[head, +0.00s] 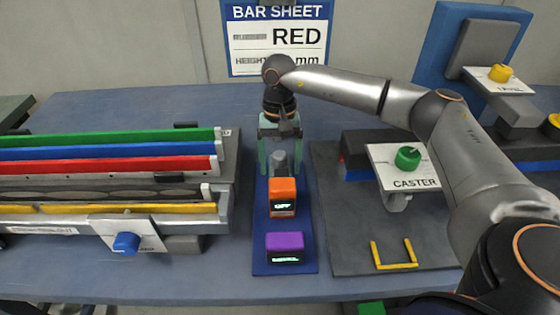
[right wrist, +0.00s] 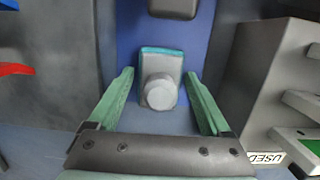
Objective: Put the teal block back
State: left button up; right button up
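The teal block (right wrist: 161,49) shows in the right wrist view as a thin teal edge behind a grey body with a round grey knob. It is on the blue strip. In the head view a grey piece (head: 279,160) shows between my right fingers, and the block's teal part is hard to make out there. My right gripper (head: 281,168) is at the far end of the strip, its green fingers apart on either side of the block. In the right wrist view the open gripper (right wrist: 161,78) shows gaps on both sides of it. My left gripper is not in view.
An orange block (head: 283,198) and a purple block (head: 285,247) stand nearer on the blue strip (head: 261,262). Racks of coloured bars (head: 110,150) stand at the left. A grey board with a CASTER sign (head: 415,183) and yellow bracket (head: 394,255) is at the right.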

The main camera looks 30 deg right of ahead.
jog(key=shift+o, duration=1.1)
jog(key=r, duration=0.4)
jog(key=w+r, duration=0.1)
jog(key=r, duration=0.3)
jog(key=d+r+p, duration=0.1)
jog(key=r, duration=0.3)
jog(key=shift+w+r, duration=0.25)
jog(key=shift+w, duration=0.05)
